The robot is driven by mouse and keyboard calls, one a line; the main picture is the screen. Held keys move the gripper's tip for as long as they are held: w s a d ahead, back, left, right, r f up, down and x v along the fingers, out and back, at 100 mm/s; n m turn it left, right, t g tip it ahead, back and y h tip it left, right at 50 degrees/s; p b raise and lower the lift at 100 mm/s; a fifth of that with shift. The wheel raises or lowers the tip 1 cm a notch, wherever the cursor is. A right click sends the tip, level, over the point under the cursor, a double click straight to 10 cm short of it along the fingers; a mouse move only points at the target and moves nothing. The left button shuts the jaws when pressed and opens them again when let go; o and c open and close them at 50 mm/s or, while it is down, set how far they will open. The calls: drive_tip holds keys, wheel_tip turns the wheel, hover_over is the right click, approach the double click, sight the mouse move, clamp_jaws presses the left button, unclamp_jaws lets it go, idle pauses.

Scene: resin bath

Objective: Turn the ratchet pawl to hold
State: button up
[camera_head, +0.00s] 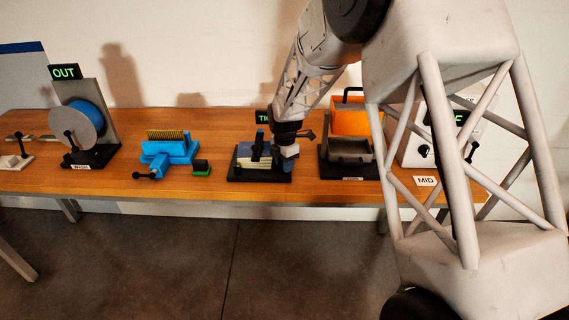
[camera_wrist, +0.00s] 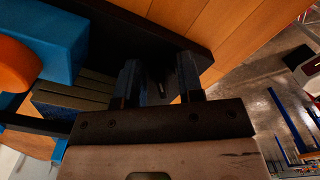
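I cannot pick out the ratchet pawl for sure. My gripper (camera_head: 287,152) is lowered over the right side of a station with a black base (camera_head: 258,178), a blue upright and pale stacked slats. In the wrist view its two dark fingers (camera_wrist: 160,83) are apart, over the dark base, with nothing clearly held between them. A blue block (camera_wrist: 45,38), an orange round part (camera_wrist: 15,65) and the grey slats (camera_wrist: 75,90) lie left of the fingers.
A blue fixture (camera_head: 170,152) with a yellow comb top and black-knobbed lever stands left of the gripper. My arm hides part of a white box (camera_head: 415,150). The wooden table (camera_head: 220,185) is clear along its front edge.

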drive_tip(key=c, duration=0.5)
drive_tip(key=shift+c, duration=0.3)
drive_tip(key=shift+m, duration=0.3)
drive_tip(key=m, duration=0.3)
drive_tip(key=shift+s+d, duration=0.1)
drive_tip(key=shift+s, duration=0.1)
drive_tip(key=shift+s+m, duration=0.2)
drive_tip(key=shift+m, duration=1.7)
